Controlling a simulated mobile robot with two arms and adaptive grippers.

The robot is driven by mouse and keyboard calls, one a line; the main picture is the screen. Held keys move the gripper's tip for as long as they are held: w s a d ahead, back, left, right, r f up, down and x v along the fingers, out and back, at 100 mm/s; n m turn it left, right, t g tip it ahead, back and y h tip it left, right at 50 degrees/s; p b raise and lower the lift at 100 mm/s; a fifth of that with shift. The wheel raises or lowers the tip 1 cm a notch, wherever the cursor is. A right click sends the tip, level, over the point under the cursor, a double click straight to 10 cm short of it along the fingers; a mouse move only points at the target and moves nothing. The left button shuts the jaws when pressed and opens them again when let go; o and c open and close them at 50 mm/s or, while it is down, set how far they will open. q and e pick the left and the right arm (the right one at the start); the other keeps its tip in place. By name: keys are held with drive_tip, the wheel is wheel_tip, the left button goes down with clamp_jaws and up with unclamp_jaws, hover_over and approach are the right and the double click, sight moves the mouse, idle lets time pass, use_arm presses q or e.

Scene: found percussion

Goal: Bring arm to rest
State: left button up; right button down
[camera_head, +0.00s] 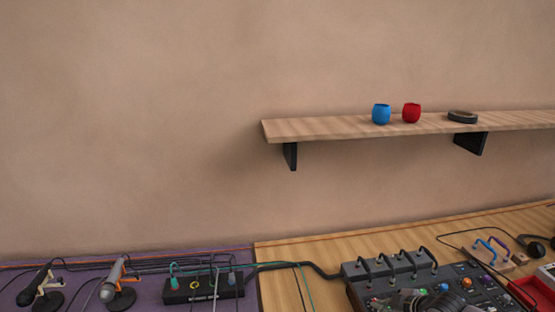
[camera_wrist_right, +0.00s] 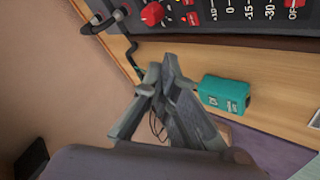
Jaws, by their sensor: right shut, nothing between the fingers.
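My right gripper (camera_wrist_right: 160,78) shows in the right wrist view with its grey fingers together and nothing between them. It is in front of a wooden surface (camera_wrist_right: 190,75), near the lower edge of a dark mixer panel (camera_wrist_right: 220,12). In the head view, a dark grey shape that appears to be my right gripper (camera_head: 425,300) shows at the bottom edge, over the mixer (camera_head: 370,285). I cannot tell whether it touches the mixer. My left gripper is not in the head view.
A teal box (camera_wrist_right: 224,94) lies beside the fingers. A wall shelf (camera_head: 330,127) holds a blue cup (camera_head: 381,114), a red cup (camera_head: 411,113) and a dark ring (camera_head: 462,117). Two microphones (camera_head: 113,280) (camera_head: 38,285) and a black pedal box (camera_head: 203,290) stand at left among cables.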

drive_tip(key=s+a+f+m+g+y, duration=0.1)
drive_tip(key=s+a+f, duration=0.1)
drive_tip(key=s+a, duration=0.75)
drive_tip(key=s+a+f+g+y, duration=0.1)
drive_tip(key=s+a+g, duration=0.1)
drive_tip(key=s+a, duration=0.8)
drive_tip(key=s+d+r+m+g+h, duration=0.1)
drive_tip(key=s+d+r+m+h, duration=0.15)
drive_tip(key=s+m, duration=0.35)
drive_tip(key=s+d+r+m+g+h, duration=0.15)
drive_tip(key=s+d+m, duration=0.25)
drive_tip(key=s, duration=0.4)
wheel_tip(320, 180, down, 32)
drive_tip(key=s+b, duration=0.1)
drive_tip(key=b, duration=0.3)
use_arm(q)
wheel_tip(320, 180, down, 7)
drive_tip(key=b, duration=0.3)
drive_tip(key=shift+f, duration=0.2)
use_arm(e)
drive_tip(key=s+d+f+n+g, duration=0.1)
drive_tip(key=s+d+f+g, duration=0.1)
drive_tip(key=s+f, duration=1.4)
drive_tip(key=shift+s+d+f+h, duration=0.25)
drive_tip(key=shift+f+h, duration=0.15)
drive_tip(key=shift+f, duration=0.55)
